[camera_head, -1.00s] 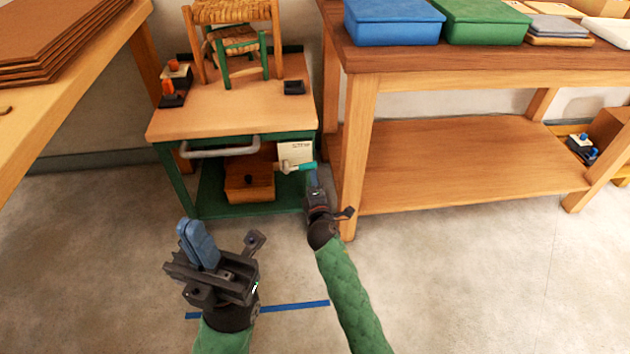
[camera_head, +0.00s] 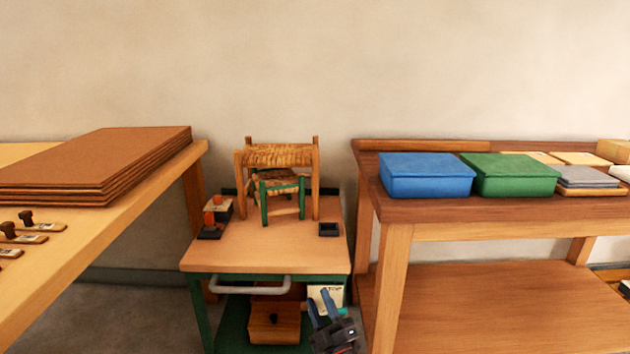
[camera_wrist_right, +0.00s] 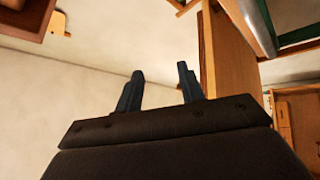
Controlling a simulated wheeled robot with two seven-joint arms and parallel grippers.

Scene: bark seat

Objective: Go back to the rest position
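My right gripper (camera_head: 324,309) shows at the bottom of the head view, in front of the lower shelf of the green cart. In the right wrist view its two blue fingers (camera_wrist_right: 158,88) stand apart with nothing between them. My left gripper is out of view. A small stool with a woven bark seat (camera_head: 278,156) stands on the cart's wooden top (camera_head: 265,250). A smaller green-legged stool (camera_head: 279,195) shows beneath its seat.
The cart stands between a left bench (camera_head: 100,250) with brown sheets (camera_head: 100,165) and a right workbench (camera_head: 440,210) with a blue box (camera_head: 427,175) and a green box (camera_head: 515,176). A wooden box (camera_head: 274,320) and a white card (camera_head: 335,292) are on the lower shelf.

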